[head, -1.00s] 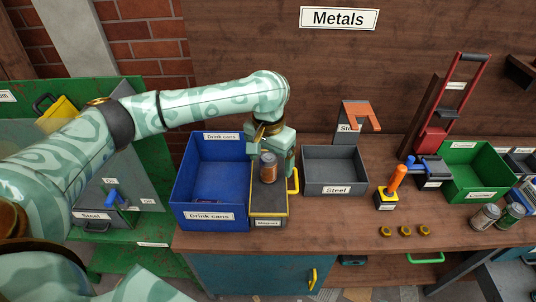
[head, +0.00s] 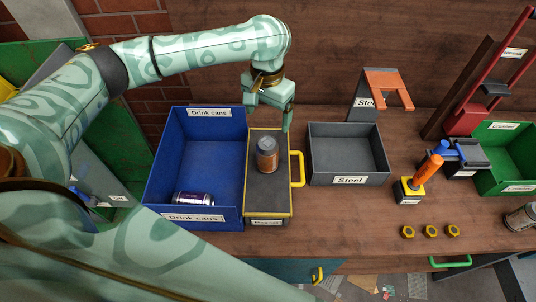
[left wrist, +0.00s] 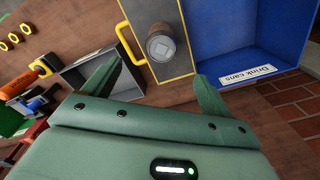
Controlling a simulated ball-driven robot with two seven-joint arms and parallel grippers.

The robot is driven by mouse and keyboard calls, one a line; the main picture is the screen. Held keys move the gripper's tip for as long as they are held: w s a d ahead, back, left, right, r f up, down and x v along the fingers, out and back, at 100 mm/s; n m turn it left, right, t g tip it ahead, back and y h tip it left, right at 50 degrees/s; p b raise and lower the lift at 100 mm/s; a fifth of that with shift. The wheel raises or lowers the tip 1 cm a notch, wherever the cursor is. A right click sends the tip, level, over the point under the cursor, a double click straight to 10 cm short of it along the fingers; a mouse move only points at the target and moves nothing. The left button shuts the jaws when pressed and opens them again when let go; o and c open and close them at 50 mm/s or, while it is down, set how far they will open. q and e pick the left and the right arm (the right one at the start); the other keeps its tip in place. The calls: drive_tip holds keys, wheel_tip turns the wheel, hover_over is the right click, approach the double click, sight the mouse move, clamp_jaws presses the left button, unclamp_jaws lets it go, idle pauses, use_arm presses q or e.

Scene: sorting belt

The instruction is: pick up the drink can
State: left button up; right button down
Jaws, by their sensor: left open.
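A brown-and-grey drink can (head: 266,154) stands upright on the dark yellow-edged magnet plate (head: 268,200). It also shows in the left wrist view (left wrist: 160,47), end-on and beyond the fingertips. My left gripper (head: 269,118) is open and empty, behind and apart from the can in the head view. In the left wrist view its fingers (left wrist: 155,80) are spread wide with nothing between them. A purple can (head: 193,199) lies on its side in the blue drink cans crate (head: 160,160). My right gripper is not in view.
The plate's yellow handle (head: 298,169) sticks out on its right. A grey steel bin (head: 348,180) stands beyond it. An orange-handled tool (head: 425,172) and brass nuts (head: 430,231) are further right. A green crate (head: 500,183) stands at the right edge.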

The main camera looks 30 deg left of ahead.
sight(267, 143)
use_arm(q)
drive_tip(key=f+b, duration=0.1)
drive_tip(key=f, duration=0.3)
drive_tip(key=f+b, duration=0.2)
drive_tip(key=f, duration=0.2)
drive_tip(key=f+b, duration=0.1)
drive_tip(key=f, duration=0.3)
drive_tip(key=shift+w+a, duration=0.15)
drive_tip(key=shift+w, duration=0.2)
wheel_tip(267, 143, down, 4)
drive_tip(key=b, duration=0.3)
drive_tip(key=shift+f, duration=0.25)
drive_tip(key=shift+w+f, duration=0.1)
drive_tip(key=shift+f, duration=0.25)
drive_tip(key=shift+r, duration=0.1)
drive_tip(key=c, duration=1)
